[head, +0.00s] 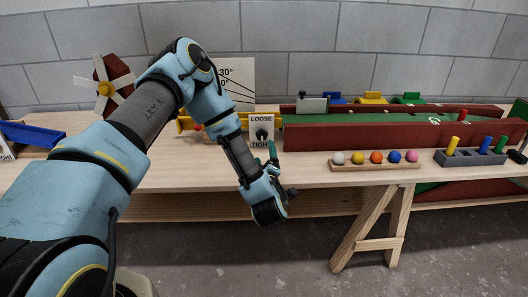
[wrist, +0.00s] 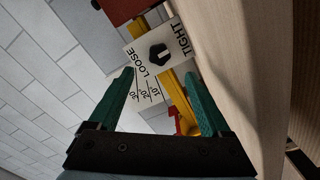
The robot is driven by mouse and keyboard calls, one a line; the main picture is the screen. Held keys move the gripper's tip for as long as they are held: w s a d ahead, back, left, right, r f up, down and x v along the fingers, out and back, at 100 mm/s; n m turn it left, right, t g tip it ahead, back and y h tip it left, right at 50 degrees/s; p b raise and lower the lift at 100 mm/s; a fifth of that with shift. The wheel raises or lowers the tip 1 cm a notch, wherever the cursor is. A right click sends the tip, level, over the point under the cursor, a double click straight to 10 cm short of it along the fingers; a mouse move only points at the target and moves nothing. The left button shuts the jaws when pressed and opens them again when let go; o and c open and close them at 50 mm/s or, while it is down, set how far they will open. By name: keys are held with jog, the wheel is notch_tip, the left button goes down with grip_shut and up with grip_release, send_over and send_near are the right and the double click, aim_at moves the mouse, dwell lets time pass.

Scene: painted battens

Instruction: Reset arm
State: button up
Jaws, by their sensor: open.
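My arm (head: 150,115) reaches across the left half of the head view and bends down at the front of the bench. My gripper (head: 270,157) is in front of the LOOSE/TIGHT plate, its green fingers partly overlapping the plate's lower edge in that view. In the wrist view my gripper (wrist: 160,77) has its two green fingers spread apart with nothing held between them. The white plate (wrist: 139,51) with its black knob (wrist: 158,54) shows just beyond the fingertips. The knob (head: 262,134) also shows in the head view. I cannot tell any contact.
The wooden bench (head: 370,175) carries a long red-walled green lane (head: 360,137), a rack of coloured balls (head: 376,158) and a grey block with coloured pegs (head: 470,156). A pinwheel (head: 108,88) and a blue trough (head: 30,135) stand left. Open floor (head: 300,255) lies in front.

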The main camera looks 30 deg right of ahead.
dwell(0.5)
jog(key=shift+w+r, duration=0.2)
jog(key=shift+r, duration=0.05)
jog(key=w+r+m+g+p, duration=0.1)
jog(key=w+r+m, duration=0.1)
jog(key=shift+w+a+r+g+h+p, duration=0.3)
jog(key=shift+w+a+r+g+p, duration=0.05)
jog(key=shift+w+r+g, duration=0.05)
jog(key=w+a+r+m+g+y+p, duration=0.1)
jog(key=w+a+r+m+g+p, duration=0.2)
jog(key=a, duration=0.4)
jog(key=w+a+r+m+g+y+p, duration=0.2)
jog(key=a+r+g, duration=0.1)
jog(key=a+r, duration=0.25)
jog(key=s+a+r+g+y+p, duration=0.1)
jog(key=s+a+r, duration=0.3)
jog(key=a, duration=0.5)
jog(key=s+a+r+g+y+p, duration=0.2)
jog(key=s+a+r+g, duration=0.1)
jog(key=s+a, duration=0.4)
jog(key=s+a+r+g+y+p, duration=0.1)
jog(key=s+a+r+g+y, duration=0.1)
jog(key=s+a, duration=0.4)
jog(key=a+r+g, duration=0.1)
jog(key=a+r, duration=0.1)
jog(key=a, duration=0.3)
jog(key=shift+r, duration=0.35)
jog(key=shift+c, duration=0.3)
